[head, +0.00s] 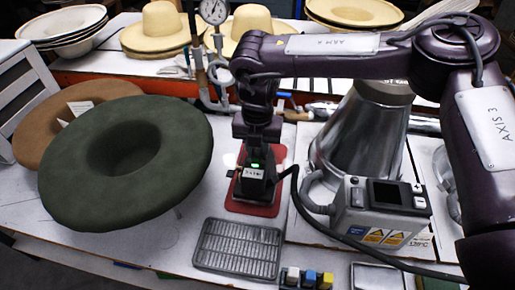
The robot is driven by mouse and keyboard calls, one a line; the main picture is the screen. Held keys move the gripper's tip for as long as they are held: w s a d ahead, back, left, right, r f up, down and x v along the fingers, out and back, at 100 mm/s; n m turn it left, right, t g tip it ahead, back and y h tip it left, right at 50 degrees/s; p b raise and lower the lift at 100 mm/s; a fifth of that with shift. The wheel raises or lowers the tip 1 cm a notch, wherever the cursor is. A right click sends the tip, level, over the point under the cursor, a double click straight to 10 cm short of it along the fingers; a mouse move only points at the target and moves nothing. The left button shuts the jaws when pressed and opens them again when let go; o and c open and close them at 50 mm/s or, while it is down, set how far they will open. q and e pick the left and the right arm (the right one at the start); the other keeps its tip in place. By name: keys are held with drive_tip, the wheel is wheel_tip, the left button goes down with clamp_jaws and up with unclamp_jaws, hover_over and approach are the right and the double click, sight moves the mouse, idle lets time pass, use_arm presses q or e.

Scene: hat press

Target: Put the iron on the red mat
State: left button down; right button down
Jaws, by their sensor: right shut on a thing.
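The red mat (262,208) lies flat on the white worktop, left of the metal cone; its edges show around a dark tool. My right gripper (259,158) comes down over the mat from above, pointing downward. It is shut on the iron (250,188), a small dark body whose outline merges with the gripper. A black cable loops from beside it toward the right. The iron overlaps the mat in the picture; whether it touches the mat cannot be told. The fingertips are hidden. My left gripper is not in view.
A green hat (70,180) and a brown hat (40,135) stand at left. A metal grate (238,249) lies in front of the mat. A control box (378,212) and a steel cone (360,140) stand at right. A pressure gauge (214,11) and straw hats (160,27) are behind.

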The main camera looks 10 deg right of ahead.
idle(0.8)
drive_tip(key=c, duration=1.1)
unclamp_jaws()
drive_tip(key=shift+f, duration=0.1)
drive_tip(key=shift+s+f, duration=0.15)
drive_tip(key=shift+f, duration=0.05)
wheel_tip(320, 180, up, 8)
drive_tip(key=shift+r+b, duration=0.1)
drive_tip(key=shift+b, duration=0.45)
